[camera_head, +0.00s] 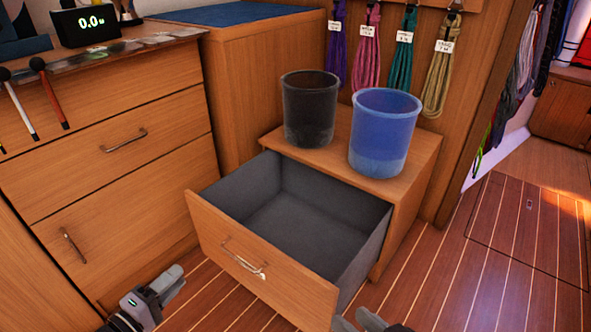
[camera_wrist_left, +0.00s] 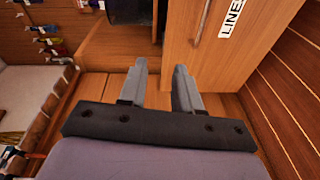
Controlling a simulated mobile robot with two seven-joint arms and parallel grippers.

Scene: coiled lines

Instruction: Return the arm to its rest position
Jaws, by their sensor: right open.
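My left gripper (camera_head: 177,278) is low at the left in the head view, in front of the open drawer and apart from its front. In the left wrist view its two fingers (camera_wrist_left: 159,70) stand apart with nothing between them. My right gripper (camera_head: 352,317) shows only its fingertips at the bottom edge of the head view, open, near the drawer's right front corner. The rest of the right gripper is out of the frame. The drawer (camera_head: 300,204) is pulled out, with a grey, empty inside and a metal handle (camera_head: 243,258) on its front.
A black bin (camera_head: 309,108) and a blue bin (camera_head: 383,133) stand on the cabinet above the drawer. Several coiled lines (camera_head: 400,50) hang behind them. A wooden cabinet (camera_head: 120,170) stands at the left. Plank floor (camera_head: 430,275) is free at the right.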

